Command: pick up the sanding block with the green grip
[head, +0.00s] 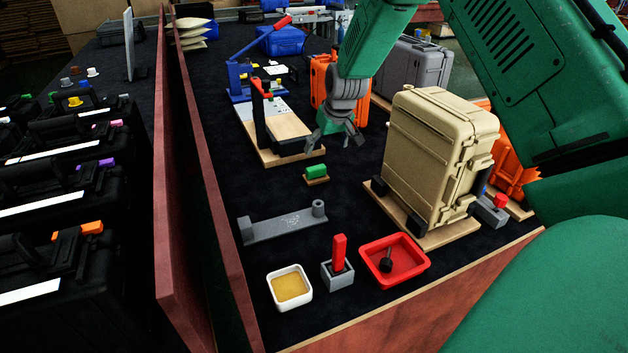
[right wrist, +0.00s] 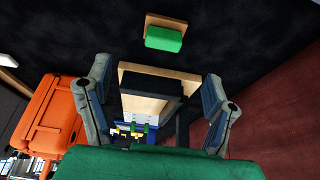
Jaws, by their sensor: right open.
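The sanding block with the green grip (head: 316,173) lies on the dark table, its green grip on top of a thin tan base. It also shows in the right wrist view (right wrist: 166,38), near the top and beyond the fingers. My right gripper (head: 334,140) is open and empty, above and behind the block in the head view. In the right wrist view its two fingers (right wrist: 158,100) stand wide apart, with a wooden board and black tool seen between them. The gripper is apart from the block. My left gripper is in neither view.
A tan case (head: 436,155) stands upright on a wooden base to the right. A grey bracket (head: 283,222), a white dish (head: 289,287), a grey holder with a red handle (head: 338,270) and a red tray (head: 421,267) lie in front. A red-brown wall (head: 205,190) runs along the left.

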